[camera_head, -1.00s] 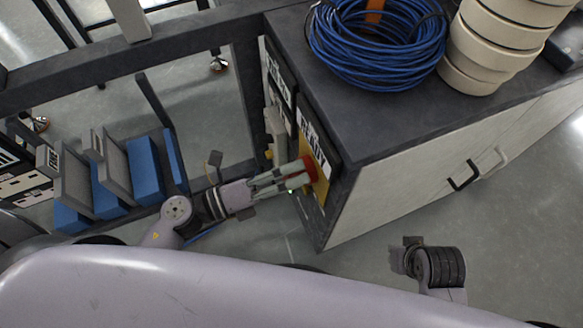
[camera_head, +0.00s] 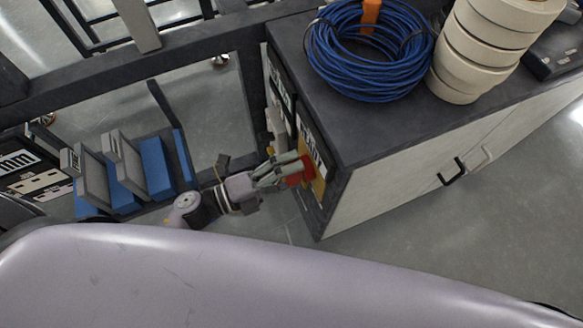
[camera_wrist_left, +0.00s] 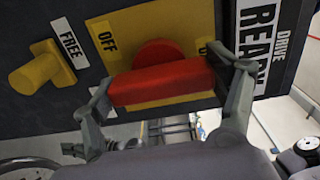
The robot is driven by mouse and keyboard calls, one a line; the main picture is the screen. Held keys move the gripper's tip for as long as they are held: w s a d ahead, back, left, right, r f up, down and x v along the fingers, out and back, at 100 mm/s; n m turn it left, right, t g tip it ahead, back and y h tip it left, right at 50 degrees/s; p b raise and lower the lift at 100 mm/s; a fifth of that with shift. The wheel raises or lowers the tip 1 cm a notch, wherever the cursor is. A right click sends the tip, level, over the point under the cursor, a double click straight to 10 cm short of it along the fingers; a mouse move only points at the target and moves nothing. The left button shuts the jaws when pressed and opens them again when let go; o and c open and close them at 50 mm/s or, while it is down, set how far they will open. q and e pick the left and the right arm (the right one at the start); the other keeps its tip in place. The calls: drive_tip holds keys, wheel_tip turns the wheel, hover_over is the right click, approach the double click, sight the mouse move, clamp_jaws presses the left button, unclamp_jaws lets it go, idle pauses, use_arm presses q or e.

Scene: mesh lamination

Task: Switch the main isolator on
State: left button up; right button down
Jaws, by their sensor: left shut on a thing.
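The main isolator has a red handle (camera_wrist_left: 162,82) with a round red hub on a yellow plate (camera_wrist_left: 200,28). In the left wrist view the bar lies nearly level. An OFF label (camera_wrist_left: 105,38) is at its upper left; another label at the right is mostly hidden by a finger. My left gripper (camera_wrist_left: 168,88) is shut on the red handle, one finger at each end of the bar. In the head view my left gripper (camera_head: 288,170) reaches the red handle (camera_head: 307,168) on the cabinet's end face. My right gripper is not in view.
A yellow knob (camera_wrist_left: 38,68) beside a FREE label is left of the isolator. A DRIVE READY label (camera_wrist_left: 258,42) is at its right. The cabinet top (camera_head: 340,140) holds a blue cable coil (camera_head: 345,75) and stacked cream rolls (camera_head: 480,60). Blue and grey bins (camera_head: 155,168) stand at left.

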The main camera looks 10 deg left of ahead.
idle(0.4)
use_arm(q)
drive_tip(key=o, duration=1.2)
drive_tip(key=shift+c, duration=0.2)
